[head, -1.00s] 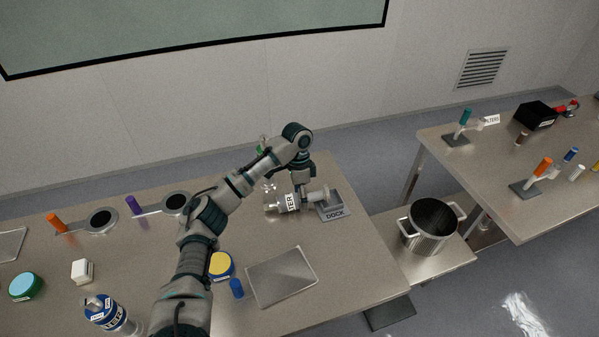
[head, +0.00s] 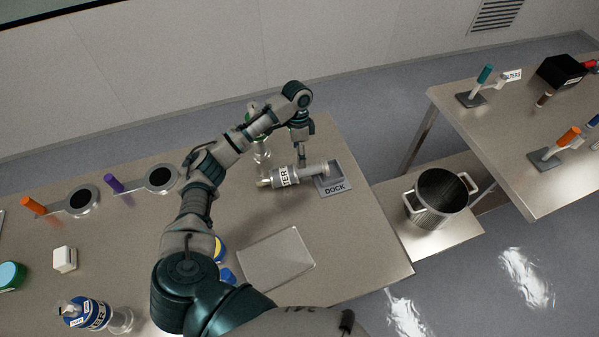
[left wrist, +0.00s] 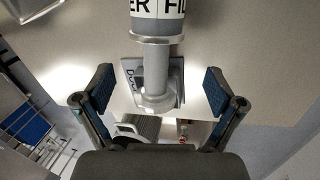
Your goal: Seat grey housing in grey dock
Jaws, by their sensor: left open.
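The grey housing (head: 285,177) is a metallic cylinder with a white lettered band. It lies on its side on the table, with its narrow right end over the grey dock (head: 336,190), marked DOCK. I cannot tell whether that end is down in the dock. In the left wrist view the housing's neck and round end (left wrist: 157,70) overlap the dock (left wrist: 128,78). My left gripper (head: 302,162) is just above the housing. Its two blue-padded fingers (left wrist: 158,90) are spread wide on either side of the neck, apart from it. My right gripper is out of view.
A flat metal tray (head: 278,260) lies in front of the housing. A second, blue-banded filter vessel (head: 95,315) lies at the front left. Round holders with orange and purple handles stand at the left. A pot (head: 440,195) stands on a lower shelf to the right.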

